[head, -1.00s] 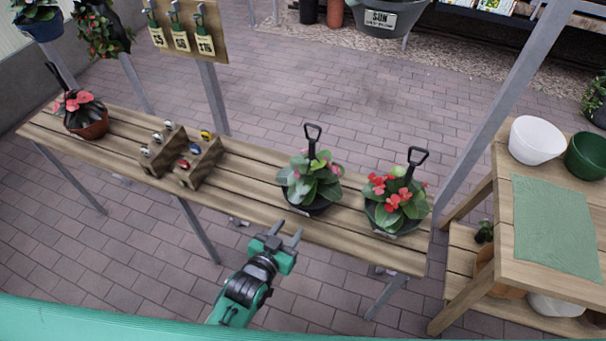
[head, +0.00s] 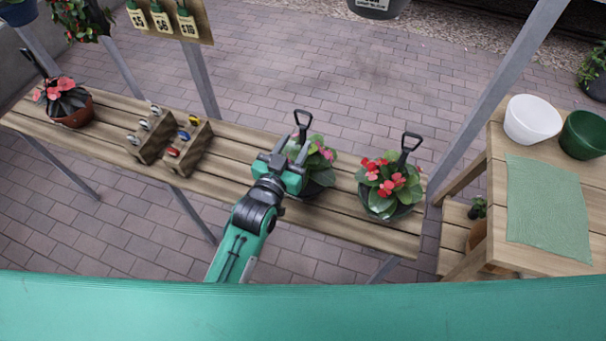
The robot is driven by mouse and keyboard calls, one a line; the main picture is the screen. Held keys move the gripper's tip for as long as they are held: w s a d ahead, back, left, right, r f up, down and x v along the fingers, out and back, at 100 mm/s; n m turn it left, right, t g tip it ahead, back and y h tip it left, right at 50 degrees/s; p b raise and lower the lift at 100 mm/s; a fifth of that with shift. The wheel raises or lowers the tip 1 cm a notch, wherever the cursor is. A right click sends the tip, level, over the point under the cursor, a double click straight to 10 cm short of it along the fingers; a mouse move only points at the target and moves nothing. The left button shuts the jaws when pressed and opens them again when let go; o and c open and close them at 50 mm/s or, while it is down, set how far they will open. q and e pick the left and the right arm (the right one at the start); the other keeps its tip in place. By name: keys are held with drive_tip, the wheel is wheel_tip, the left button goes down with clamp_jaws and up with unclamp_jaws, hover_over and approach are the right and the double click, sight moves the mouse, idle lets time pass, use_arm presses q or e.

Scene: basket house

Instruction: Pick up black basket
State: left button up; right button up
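The gripper's fingers look spread apart, close to the handle's stem and leaves. I cannot tell whether they touch it. My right gripper is not in view.
Wooden racks (head: 170,142) with small coloured items sit left of the gripper. A potted plant (head: 68,103) stands at the bench's left end. At right, a wooden table holds a white pot (head: 533,119), a green pot (head: 585,134) and a green mat (head: 548,210). A grey post (head: 500,95) rises behind the bench.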

sight(302, 133)
use_arm(q)
drive_tip(key=shift+w+d+r, duration=0.1)
drive_tip(key=shift+w+d, duration=0.15)
drive_tip(key=shift+w, duration=0.2)
drive_tip(key=p+x, duration=0.1)
drive_tip(key=x, duration=0.3)
drive_tip(key=shift+w+f+p, duration=0.15)
drive_tip(key=shift+f+p, duration=0.05)
drive_tip(key=shift+p, duration=0.2)
clamp_jaws()
idle(0.7)
drive_tip(key=shift+r, duration=0.15)
